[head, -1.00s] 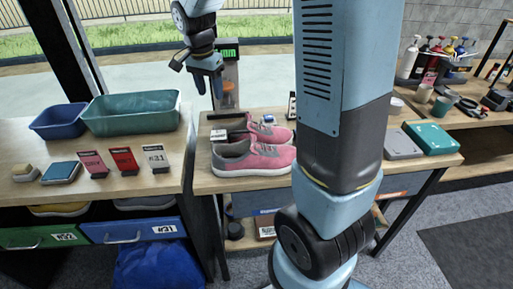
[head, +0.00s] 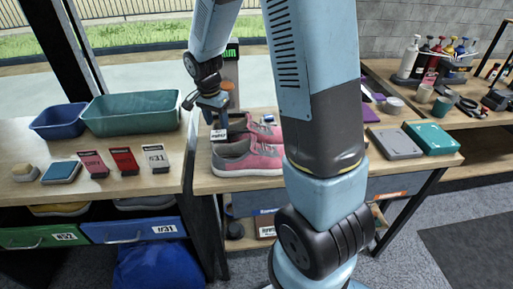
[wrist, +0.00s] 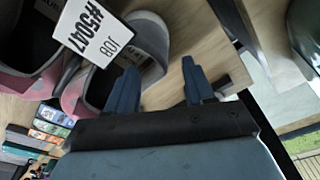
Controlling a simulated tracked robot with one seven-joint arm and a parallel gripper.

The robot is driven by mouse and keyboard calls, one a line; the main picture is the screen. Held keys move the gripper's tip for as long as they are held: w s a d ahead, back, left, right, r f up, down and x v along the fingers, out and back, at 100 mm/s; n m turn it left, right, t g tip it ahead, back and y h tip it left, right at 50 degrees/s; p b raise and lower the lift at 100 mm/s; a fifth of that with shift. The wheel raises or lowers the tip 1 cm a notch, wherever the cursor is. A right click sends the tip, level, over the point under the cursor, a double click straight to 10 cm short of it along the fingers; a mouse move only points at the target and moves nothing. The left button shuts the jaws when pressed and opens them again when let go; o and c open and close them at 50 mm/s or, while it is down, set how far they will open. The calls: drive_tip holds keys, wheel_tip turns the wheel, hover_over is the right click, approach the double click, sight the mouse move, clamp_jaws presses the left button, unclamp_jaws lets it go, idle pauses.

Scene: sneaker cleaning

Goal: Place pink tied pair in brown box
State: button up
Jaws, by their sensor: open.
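The pair of pink and grey sneakers (head: 262,160) stands side by side on the middle table, partly hidden by my arm.
A teal bin (head: 131,112) and a blue bin (head: 58,121) stand on the left table, with several cards in front. A grey box (head: 396,143) and a teal case (head: 431,137) lie right of my arm. A machine with a green display (head: 232,55) stands behind my gripper.

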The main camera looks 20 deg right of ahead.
drive_tip(key=shift+w+d+f, duration=0.1)
drive_tip(key=shift+f, duration=0.85)
clamp_jaws()
idle(0.7)
